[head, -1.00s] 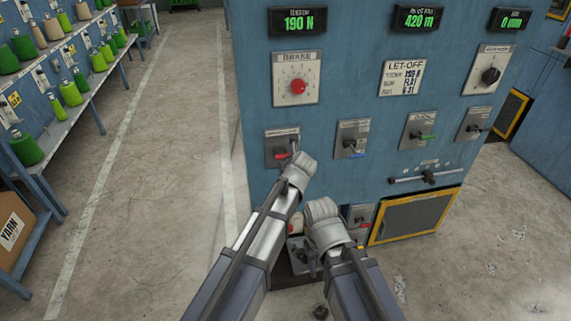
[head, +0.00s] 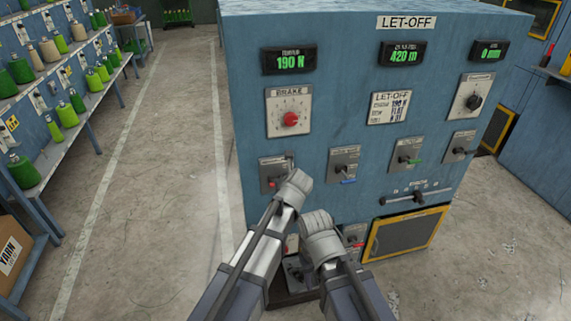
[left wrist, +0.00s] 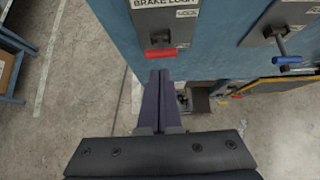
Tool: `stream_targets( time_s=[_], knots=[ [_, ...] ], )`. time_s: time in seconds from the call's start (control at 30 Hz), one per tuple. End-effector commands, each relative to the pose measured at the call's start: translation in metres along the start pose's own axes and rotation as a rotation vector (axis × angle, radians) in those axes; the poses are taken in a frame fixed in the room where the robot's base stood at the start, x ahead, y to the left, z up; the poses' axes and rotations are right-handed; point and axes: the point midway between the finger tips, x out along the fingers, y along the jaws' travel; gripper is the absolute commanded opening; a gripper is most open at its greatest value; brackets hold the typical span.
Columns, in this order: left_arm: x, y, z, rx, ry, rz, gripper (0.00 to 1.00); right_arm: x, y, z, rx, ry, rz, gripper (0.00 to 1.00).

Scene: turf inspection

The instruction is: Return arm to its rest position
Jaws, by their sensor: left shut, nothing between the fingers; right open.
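The blue let-off cabinet (head: 350,85) stands in front of me. My left arm reaches up to the brake lock plate (head: 273,172). In the left wrist view my left gripper (left wrist: 160,75) is shut and empty, its fingertips just below the red handle (left wrist: 161,53) of the brake lock; whether they touch I cannot tell. In the head view its fingers are mostly hidden by my wrist. My right gripper (head: 298,270) is open and points down low at the cabinet's front, partly covered by my right wrist.
A brake dial (head: 290,120) with a red knob sits above the brake lock. A blue-handled lever (head: 344,165) is to its right. A yellow-framed panel (head: 405,232) is at lower right. Shelves of yarn cones (head: 62,130) line the left; the floor between (head: 165,180) is clear.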

Motion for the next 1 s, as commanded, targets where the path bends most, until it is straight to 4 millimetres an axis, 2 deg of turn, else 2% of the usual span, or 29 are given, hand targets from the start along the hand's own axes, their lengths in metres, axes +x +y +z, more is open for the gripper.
stream_targets(
  time_s=[0.17,0.27,0.5,0.7,0.8,1.0],
  knots=[
    [-0.001,0.007,-0.003,-0.053,0.013,0.007,0.0,0.0,0.0,0.0,0.0,0.0,0.0,0.5],
    [-0.002,0.025,-0.014,-0.224,0.055,0.033,0.0,0.0,0.0,0.0,0.0,0.0,0.0,0.5],
    [-0.014,0.09,-0.061,-0.956,0.201,0.198,0.0,0.0,0.0,0.0,0.0,0.0,0.0,0.5],
    [-0.034,0.133,-0.104,-1.575,0.275,0.416,0.0,0.0,0.0,0.0,0.0,0.0,0.0,0.5],
    [-0.046,0.149,-0.124,-1.856,0.287,0.545,0.0,0.0,0.0,0.0,0.0,0.0,0.0,0.5],
    [-0.066,0.167,-0.15,-2.24,0.271,0.763,0.0,0.0,0.0,0.0,0.0,0.0,0.0,0.5]
  ],
)
